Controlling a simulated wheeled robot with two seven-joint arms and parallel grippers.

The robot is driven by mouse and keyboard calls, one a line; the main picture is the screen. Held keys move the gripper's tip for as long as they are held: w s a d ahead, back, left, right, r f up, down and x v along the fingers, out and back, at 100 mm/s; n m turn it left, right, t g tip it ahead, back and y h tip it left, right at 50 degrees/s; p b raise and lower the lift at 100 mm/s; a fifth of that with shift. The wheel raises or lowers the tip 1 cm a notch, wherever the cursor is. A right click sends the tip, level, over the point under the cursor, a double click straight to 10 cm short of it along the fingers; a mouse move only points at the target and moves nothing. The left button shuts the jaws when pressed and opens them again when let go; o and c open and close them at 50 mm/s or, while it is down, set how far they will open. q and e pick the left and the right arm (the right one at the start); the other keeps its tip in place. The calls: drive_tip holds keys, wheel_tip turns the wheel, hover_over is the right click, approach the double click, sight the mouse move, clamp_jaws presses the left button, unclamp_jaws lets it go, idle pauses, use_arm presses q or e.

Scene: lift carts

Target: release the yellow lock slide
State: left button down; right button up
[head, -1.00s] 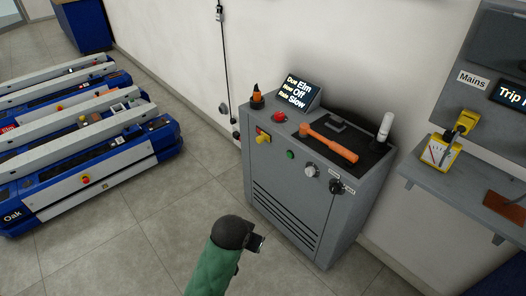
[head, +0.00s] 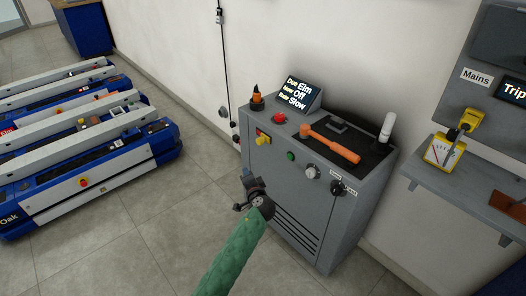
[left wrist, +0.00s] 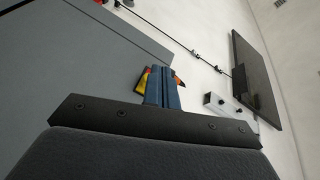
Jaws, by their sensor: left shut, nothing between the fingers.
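A yellow piece (head: 264,139), which looks like the lock slide, sits with a small red part at the upper left of the grey cabinet's front (head: 318,203). My left gripper (head: 247,184) is in front of the cabinet, below and apart from the yellow piece. In the left wrist view its blue fingers (left wrist: 162,88) are shut together and empty. A yellow and red part (left wrist: 142,80) shows beyond them at their left, partly hidden by the fingers. My right gripper is in neither view.
The cabinet top holds a screen (head: 304,94), a red button (head: 279,118) and an orange-handled lever (head: 331,143). A green button (head: 291,156) and knobs are on its front. Blue lift carts (head: 95,165) stand at left. A shelf (head: 480,205) is at right. Floor between is clear.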

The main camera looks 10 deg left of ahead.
sight(264, 141)
use_arm(q)
drive_tip(key=w+d+f+m+t+h, duration=0.1)
drive_tip(key=w+d+m+t+h, duration=0.2)
drive_tip(key=d+m+h, duration=0.3)
drive_tip(key=d+m+t, duration=0.1)
drive_tip(key=m, duration=0.3)
drive_tip(key=shift+f+t+h, duration=0.3)
drive_tip(key=shift+f+t, duration=0.05)
drive_tip(key=shift+t, duration=0.05)
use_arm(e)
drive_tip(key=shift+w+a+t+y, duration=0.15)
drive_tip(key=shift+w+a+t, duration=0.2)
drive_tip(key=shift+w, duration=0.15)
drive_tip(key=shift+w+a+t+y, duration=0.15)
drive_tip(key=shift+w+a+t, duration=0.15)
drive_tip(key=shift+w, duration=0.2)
use_arm(q)
drive_tip(key=shift+d, duration=0.1)
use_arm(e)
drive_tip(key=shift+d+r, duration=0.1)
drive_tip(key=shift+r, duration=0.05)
